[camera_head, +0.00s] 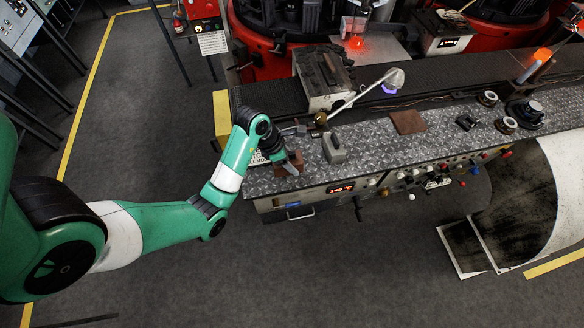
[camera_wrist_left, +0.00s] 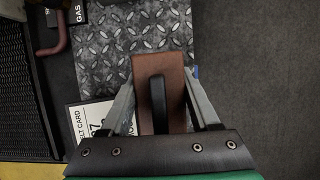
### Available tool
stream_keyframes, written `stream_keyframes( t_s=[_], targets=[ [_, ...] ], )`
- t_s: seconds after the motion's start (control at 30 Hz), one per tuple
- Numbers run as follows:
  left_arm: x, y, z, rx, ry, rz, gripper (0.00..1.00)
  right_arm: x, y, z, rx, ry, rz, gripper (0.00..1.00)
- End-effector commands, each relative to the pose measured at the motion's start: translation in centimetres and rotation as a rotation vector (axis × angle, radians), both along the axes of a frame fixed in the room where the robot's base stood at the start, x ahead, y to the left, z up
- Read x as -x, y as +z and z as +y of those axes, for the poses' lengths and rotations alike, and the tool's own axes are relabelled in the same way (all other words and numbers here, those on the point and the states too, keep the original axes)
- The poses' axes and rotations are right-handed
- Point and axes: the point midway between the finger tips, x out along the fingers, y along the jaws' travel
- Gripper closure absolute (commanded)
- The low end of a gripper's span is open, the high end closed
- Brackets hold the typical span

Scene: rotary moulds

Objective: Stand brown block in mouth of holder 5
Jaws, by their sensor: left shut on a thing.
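My left gripper (camera_head: 287,160) is at the left end of the metal-topped bench, shut on the brown block (camera_head: 294,163). In the left wrist view the brown block (camera_wrist_left: 173,78) sits between the two fingers (camera_wrist_left: 160,108), with a dark rounded bar on its near face. It is over or on the diamond-plate top; I cannot tell whether it touches. No holder numbered 5 can be read in either view. My right gripper is not in view.
A grey block with a handle (camera_head: 334,147) stands just right of the brown block. A flat brown plate (camera_head: 408,121) lies farther right. A white belt card (camera_wrist_left: 100,118) lies beside the gripper. A lamp on an arm (camera_head: 393,78) reaches over the bench.

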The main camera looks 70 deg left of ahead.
Motion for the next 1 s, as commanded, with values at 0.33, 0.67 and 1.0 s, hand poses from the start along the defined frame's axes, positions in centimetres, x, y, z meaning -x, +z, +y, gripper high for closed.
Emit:
stream_keyframes(
  t_s=[0.33, 0.67, 1.0],
  targets=[
    [-0.3, -3.4, -0.1, -0.001, -0.001, -0.003, 1.00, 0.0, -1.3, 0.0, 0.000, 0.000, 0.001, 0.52],
    [-0.2, -3.7, -0.2, 0.001, -0.001, 0.000, 0.29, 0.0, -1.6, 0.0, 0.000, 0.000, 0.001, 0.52],
    [-0.2, -3.7, -0.2, 0.001, -0.001, 0.000, 0.08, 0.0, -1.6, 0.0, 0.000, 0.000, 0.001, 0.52]
  ],
)
